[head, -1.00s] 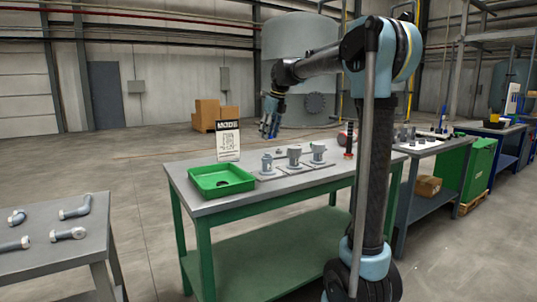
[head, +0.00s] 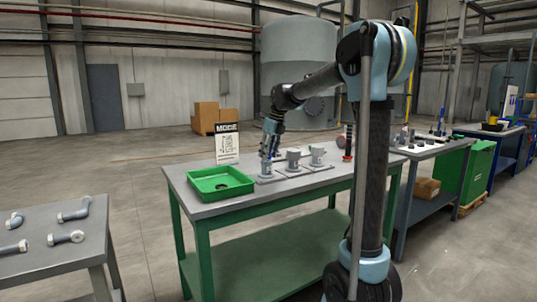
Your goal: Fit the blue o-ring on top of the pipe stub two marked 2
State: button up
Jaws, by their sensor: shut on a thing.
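Three grey pipe stubs stand in a row on flat plates on the green-legged workbench (head: 228,208): a left one (head: 266,169), a middle one (head: 293,158) and a right one (head: 317,154). Their number marks are too small to read. My gripper (head: 267,154) points down at the top of the left stub and partly hides it. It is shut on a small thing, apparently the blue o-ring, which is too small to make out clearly. I cannot tell whether it touches the stub.
A green tray (head: 196,190) with a small dark spot inside sits left of the stubs. A white sign (head: 228,148) stands behind it. A red-and-black object (head: 348,148) stands at the bench's right end. A side table (head: 30,262) with pipe fittings is at left.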

jog(key=o, duration=0.7)
jog(key=shift+o, duration=0.2)
jog(key=shift+r, duration=0.1)
jog(key=v, duration=1.2)
jog(key=s+d+f+n+h, duration=0.1)
jog(key=s+d+f+n, duration=0.6)
jog(key=s, duration=0.3)
jog(key=s+d+f+n, duration=0.6)
jog(key=s+d+f, duration=0.1)
jog(key=s, duration=0.3)
jog(key=s+d+f+n, duration=0.3)
jog(key=s+f+n, duration=0.3)
jog(key=s+f, duration=0.3)
jog(key=s+d+f+n+h, duration=0.1)
jog(key=s+d+f+n, duration=0.2)
jog(key=s+f+n, duration=0.3)
jog(key=s+f, duration=0.3)
jog(key=f, duration=0.2)
jog(key=shift+d+f+n+h, duration=0.2)
jog(key=shift+d+n+h, duration=0.1)
jog(key=shift+d, duration=0.1)
